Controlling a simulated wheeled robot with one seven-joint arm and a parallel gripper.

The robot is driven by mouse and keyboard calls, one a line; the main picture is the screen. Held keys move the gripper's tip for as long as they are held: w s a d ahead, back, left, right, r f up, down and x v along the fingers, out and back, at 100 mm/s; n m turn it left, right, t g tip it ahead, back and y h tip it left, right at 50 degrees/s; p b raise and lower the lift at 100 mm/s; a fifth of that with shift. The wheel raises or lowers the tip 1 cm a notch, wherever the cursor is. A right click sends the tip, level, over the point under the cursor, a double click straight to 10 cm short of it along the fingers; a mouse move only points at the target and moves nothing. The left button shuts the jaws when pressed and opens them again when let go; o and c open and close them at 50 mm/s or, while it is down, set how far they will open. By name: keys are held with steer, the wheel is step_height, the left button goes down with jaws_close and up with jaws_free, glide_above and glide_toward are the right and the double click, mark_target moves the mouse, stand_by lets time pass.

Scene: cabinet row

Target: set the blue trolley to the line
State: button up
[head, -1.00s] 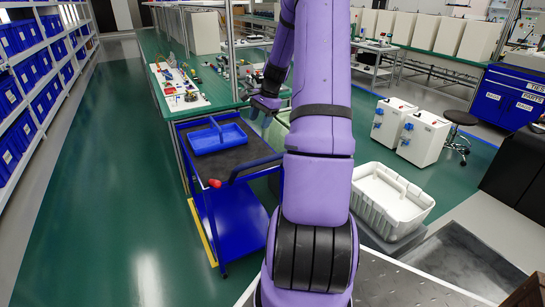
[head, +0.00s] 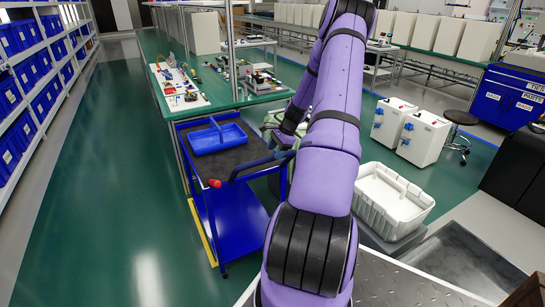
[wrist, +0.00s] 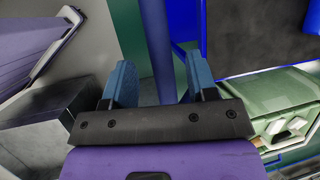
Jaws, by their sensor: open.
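The blue trolley (head: 232,215) stands left of my arm, with a dark top and a lower blue deck. A blue tray (head: 216,138) sits on its top. Its handle bar (head: 250,166) runs along the near side, with a red knob at its left end. A yellow line (head: 202,232) lies on the floor along the trolley's left side. My gripper (wrist: 160,82) is open in the wrist view. A dark blue bar (wrist: 157,40), seemingly the handle, runs between its two blue fingers; contact cannot be told. In the head view the gripper is at the handle's right end, partly hidden.
A green workbench (head: 235,92) with parts stands directly behind the trolley. A white bin (head: 390,205) is right of my arm, and two white cabinets (head: 422,138) stand beyond it. Shelves with blue bins (head: 20,100) line the left. The green floor between shelves and trolley is clear.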

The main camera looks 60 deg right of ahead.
mark_target(272, 156)
steer(key=shift+x, duration=1.6)
jaws_close()
